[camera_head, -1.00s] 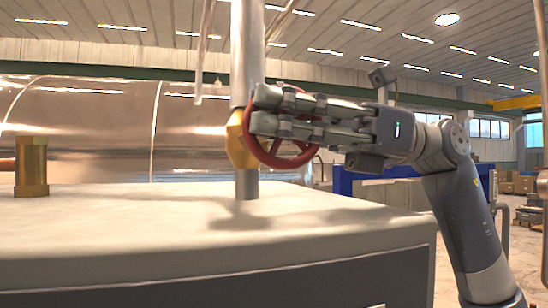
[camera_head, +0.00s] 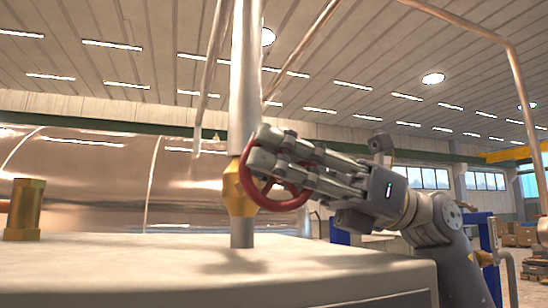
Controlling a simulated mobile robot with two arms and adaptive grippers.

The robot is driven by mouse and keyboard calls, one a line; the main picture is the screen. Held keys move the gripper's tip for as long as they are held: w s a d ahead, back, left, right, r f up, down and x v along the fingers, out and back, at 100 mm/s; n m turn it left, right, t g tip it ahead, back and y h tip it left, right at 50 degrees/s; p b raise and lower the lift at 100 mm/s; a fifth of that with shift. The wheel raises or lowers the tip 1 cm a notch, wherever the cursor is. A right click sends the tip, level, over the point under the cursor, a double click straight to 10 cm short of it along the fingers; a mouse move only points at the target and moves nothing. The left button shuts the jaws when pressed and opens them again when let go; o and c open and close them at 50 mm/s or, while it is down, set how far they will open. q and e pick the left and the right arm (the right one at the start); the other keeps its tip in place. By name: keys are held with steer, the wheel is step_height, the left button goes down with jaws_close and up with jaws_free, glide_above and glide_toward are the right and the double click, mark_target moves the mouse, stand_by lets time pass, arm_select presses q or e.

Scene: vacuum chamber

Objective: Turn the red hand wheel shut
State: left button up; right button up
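My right gripper (camera_head: 261,147) reaches in from the right. Its two long fingers lie across the upper part of the wheel and appear closed on its rim. The fingers hide the top of the wheel and the exact contact. The lower rim shows below them. My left gripper is not in view.
A pale flat-topped cabinet (camera_head: 150,268) lies under the valve. A brass fitting (camera_head: 24,208) stands on it at the left. A large shiny cylinder (camera_head: 95,180) is behind. Thin pipes (camera_head: 212,70) rise beside the main pipe. Open hall lies to the right.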

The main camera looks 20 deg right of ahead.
stand_by(0.3)
steer(key=shift+d+f, duration=0.1)
steer(key=shift+d, duration=0.1)
glide_above(367, 260)
step_height(367, 260, down, 4)
steer(key=shift+w+d+r, duration=0.1)
steer(key=shift+r, duration=0.1)
stand_by(0.4)
